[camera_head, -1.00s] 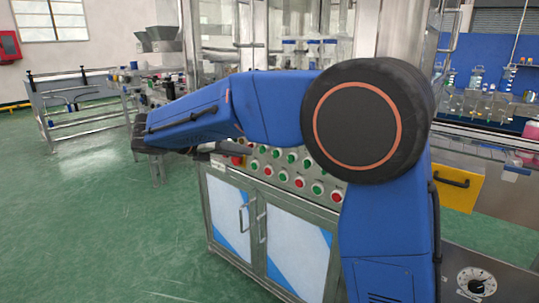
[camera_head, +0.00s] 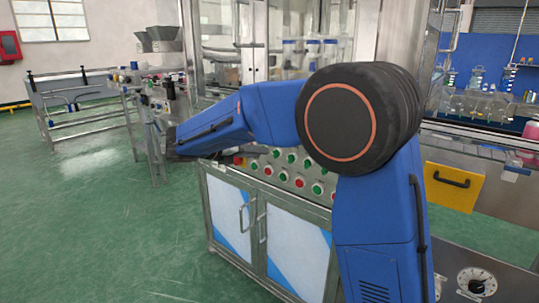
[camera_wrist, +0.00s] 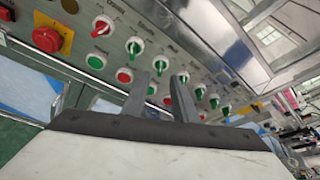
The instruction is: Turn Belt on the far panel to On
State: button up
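A grey control panel (camera_wrist: 70,28) fills the upper part of the wrist view, tilted. It has a row of rotary switches: a red one (camera_wrist: 103,27) and several green ones, such as this green switch (camera_wrist: 134,46). Small red and green buttons line up below them. The labels are too small to read, so I cannot tell which switch is Belt. My gripper (camera_wrist: 161,83) is open, its two fingers apart and empty, pointing at the panel and overlapping the button row in view. In the head view the panel (camera_head: 284,168) is partly hidden by my arm.
A red emergency button on a yellow plate (camera_wrist: 47,39) sits at the panel's left end. Below the panel are cabinet doors (camera_head: 298,238) with handles. A steel conveyor (camera_head: 75,100) stands to the left. The green floor in front (camera_head: 90,220) is clear.

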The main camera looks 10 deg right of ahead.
aim_at(273, 154)
jog(key=shift+x, duration=3.05)
grip_shut()
